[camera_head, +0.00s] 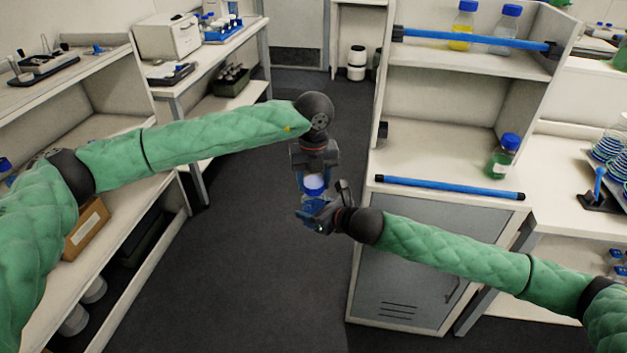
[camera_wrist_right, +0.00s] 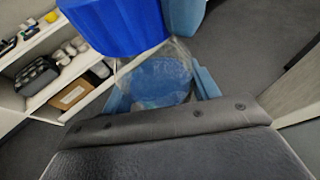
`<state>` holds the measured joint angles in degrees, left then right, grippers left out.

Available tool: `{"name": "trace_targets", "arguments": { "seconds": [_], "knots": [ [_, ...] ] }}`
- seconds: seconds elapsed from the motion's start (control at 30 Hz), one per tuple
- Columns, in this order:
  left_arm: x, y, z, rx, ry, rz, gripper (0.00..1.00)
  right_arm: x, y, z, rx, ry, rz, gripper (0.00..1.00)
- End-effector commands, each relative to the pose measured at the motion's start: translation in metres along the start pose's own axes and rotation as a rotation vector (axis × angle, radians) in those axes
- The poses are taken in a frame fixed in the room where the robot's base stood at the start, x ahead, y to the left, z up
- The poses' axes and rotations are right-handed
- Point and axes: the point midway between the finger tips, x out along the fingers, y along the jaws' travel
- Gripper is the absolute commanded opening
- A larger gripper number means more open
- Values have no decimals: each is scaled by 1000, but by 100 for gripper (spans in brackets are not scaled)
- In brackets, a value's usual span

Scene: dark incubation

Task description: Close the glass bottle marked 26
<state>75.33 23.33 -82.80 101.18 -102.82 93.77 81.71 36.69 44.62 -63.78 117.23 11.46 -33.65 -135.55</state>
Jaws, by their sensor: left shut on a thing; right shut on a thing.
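A clear glass bottle (camera_wrist_right: 160,78) is held between the blue fingers of my right gripper (camera_wrist_right: 160,92) in the right wrist view. No marking is readable on it. A blue screw cap (camera_wrist_right: 115,22) is right at its mouth in that view; I cannot tell whether it is seated or just above. In the head view my left gripper (camera_head: 313,178) points down from above and is shut on the cap (camera_head: 314,187). My right gripper (camera_head: 318,210) is shut on the bottle from the right, below the left one. The fingers hide much of the bottle.
Both grippers are over open grey floor in the aisle. A cabinet with a white top (camera_head: 440,210) and blue rail (camera_head: 450,187) stands at the right, bearing a capped green bottle (camera_head: 502,158). White shelving (camera_head: 110,230) runs along the left.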

Motion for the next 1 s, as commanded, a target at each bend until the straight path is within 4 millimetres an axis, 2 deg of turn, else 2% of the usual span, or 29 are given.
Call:
{"name": "trace_targets", "arguments": {
  "seconds": [1.0],
  "knots": [
    [0, 1, 2, 1437, -1, 3, 20, 0, 1, 0, 0, -1, 2, 0]
  ]
}}
